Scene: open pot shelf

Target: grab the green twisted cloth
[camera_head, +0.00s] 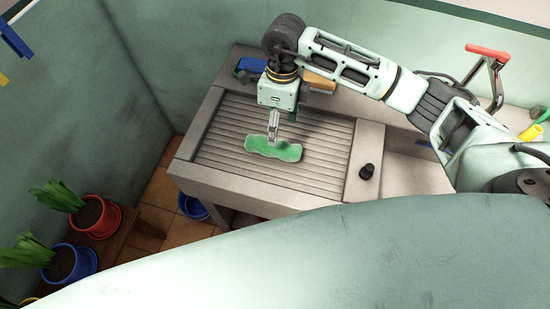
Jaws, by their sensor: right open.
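The green twisted cloth (268,148) lies on the ridged draining board (225,150) of the grey counter. My right gripper (272,138) points down directly over the middle of the cloth. Its fingers hide a small part of the cloth's upper edge. I cannot tell whether the fingertips touch the cloth. The right gripper is open. My left gripper is not in this view.
A black knob (367,171) stands on the counter right of the draining board. A blue item (247,66) and an orange item (318,81) lie at its back edge. Potted plants stand at lower left, including one in a red pot (103,222). A red-handled metal frame (490,65) is at upper right.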

